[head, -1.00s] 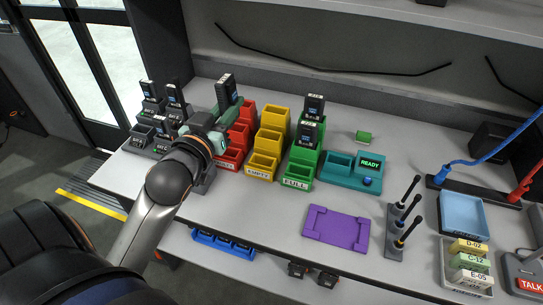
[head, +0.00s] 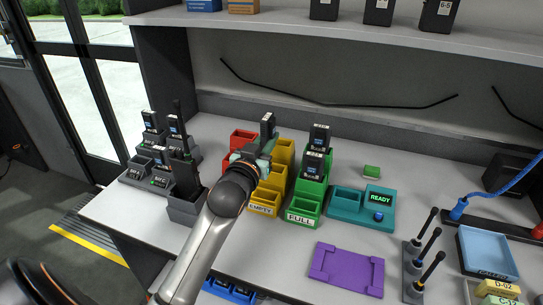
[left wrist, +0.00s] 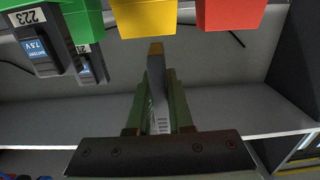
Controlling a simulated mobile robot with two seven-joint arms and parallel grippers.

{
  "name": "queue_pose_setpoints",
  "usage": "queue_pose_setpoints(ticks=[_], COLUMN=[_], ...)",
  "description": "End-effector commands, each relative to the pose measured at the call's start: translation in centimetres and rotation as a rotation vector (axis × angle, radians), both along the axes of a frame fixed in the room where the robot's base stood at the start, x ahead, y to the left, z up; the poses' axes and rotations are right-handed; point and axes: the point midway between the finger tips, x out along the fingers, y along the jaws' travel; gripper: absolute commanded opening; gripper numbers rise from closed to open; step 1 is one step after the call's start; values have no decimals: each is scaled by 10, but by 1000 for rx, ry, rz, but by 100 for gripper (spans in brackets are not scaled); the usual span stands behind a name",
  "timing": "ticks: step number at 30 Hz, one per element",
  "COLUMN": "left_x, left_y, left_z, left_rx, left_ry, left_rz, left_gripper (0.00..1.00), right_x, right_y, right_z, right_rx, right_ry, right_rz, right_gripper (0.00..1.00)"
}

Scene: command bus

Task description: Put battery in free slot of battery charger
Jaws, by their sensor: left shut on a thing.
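My left gripper (head: 262,150) is shut on a dark battery (head: 267,126) and holds it upright above the red and yellow bins. In the left wrist view the battery (left wrist: 157,90) stands between the two green fingers (left wrist: 158,118), seen edge-on. The grey battery charger (head: 150,177) is on the left end of the table, with labelled bays. Batteries stand in its rear bays (head: 151,122); the front left bay looks empty, though it is small to see. My right gripper is out of view.
Red (head: 240,138), yellow (head: 264,199) and green (head: 303,208) stepped bins stand mid-table; the green one holds batteries (head: 314,160). A dark holder with a radio (head: 185,175) stands between charger and arm. A teal tester (head: 345,198) and purple tray (head: 347,268) lie right.

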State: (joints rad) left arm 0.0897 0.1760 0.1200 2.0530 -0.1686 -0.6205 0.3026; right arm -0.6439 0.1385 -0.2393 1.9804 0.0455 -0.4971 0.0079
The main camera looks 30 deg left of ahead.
Motion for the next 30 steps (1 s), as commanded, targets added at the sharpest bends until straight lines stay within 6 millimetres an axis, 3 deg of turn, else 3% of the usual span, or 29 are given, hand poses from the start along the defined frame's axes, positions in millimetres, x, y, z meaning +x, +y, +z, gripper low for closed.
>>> queue_pose_setpoints(ticks=[7,13,26,27,30], left_x=[12,11,11,11,11], left_y=[-3,-4,-3,-3,-3], left_z=[-14,-44,-49,-48,-48], left_rx=[0,0,1,0,0], left_ry=[-3,1,-3,-2,-1], left_rz=[-1,-1,-1,0,0], left_gripper=[0,0,0,23,35], right_x=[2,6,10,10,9], right_y=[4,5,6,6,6], right_z=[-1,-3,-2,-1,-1], right_rx=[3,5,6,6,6], right_ry=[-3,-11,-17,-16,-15], right_rz=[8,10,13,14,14], right_gripper=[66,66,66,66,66])
